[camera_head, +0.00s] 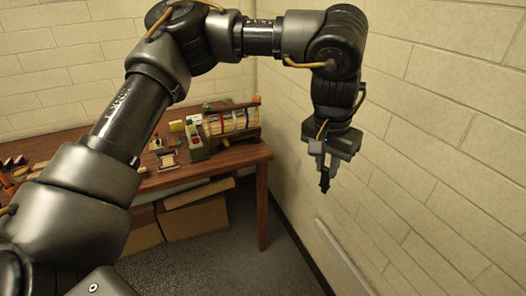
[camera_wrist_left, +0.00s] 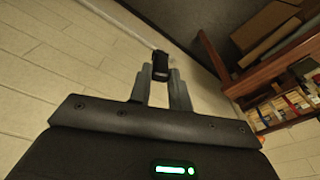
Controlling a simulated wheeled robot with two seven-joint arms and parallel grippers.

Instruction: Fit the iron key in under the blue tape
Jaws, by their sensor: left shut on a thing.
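My left gripper (camera_head: 328,170) hangs pointing down, out past the right end of the table and close to the wall. It is shut on a small black thing (camera_head: 325,182), held in the air below the fingertips. The thing also shows between the fingers in the left wrist view (camera_wrist_left: 160,66). It may be the iron key, but its shape is too small to tell. I cannot make out the blue tape for sure; the items on the table are small and partly behind my left arm. My right gripper is not in view.
A wooden table (camera_head: 210,166) stands in the corner, with a rack of bright-coloured items (camera_head: 232,121) at its back right and small tools at the left. Cardboard boxes (camera_head: 195,217) lie under it. The block wall (camera_head: 445,150) is close on the right. The floor below the gripper is clear.

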